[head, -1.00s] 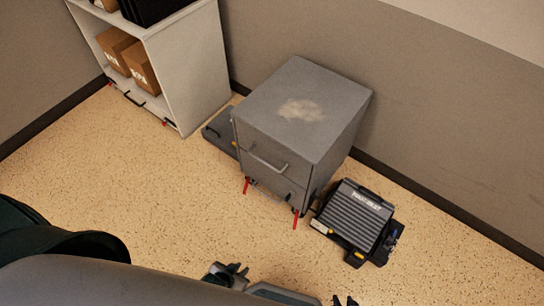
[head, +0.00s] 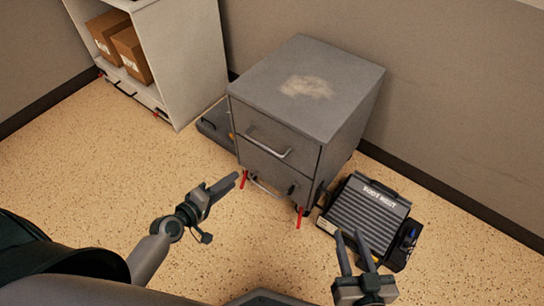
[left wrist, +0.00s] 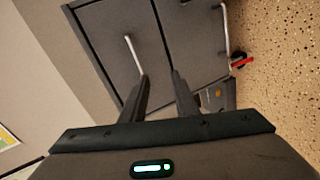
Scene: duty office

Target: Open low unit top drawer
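The low unit (head: 335,125) is a grey two-drawer cabinet with a pale smudge on its top. Its top drawer (head: 250,125) looks shut and has a bar handle (head: 268,147); that handle also shows in the left wrist view (left wrist: 134,54). The lower drawer has a similar handle (head: 264,189). My left gripper (head: 233,183) is open and empty, in front of the unit and apart from the top handle. In the left wrist view its fingers (left wrist: 161,77) point at the drawer fronts. My right gripper (head: 351,238) is open and empty, in front of the foot rest.
A ribbed dark foot rest (head: 365,210) lies on the floor right of the unit. Red caster parts (head: 299,217) stick out under the unit. A white shelf (head: 185,65) with cardboard boxes (head: 132,55) stands at the left. Speckled floor in front is clear.

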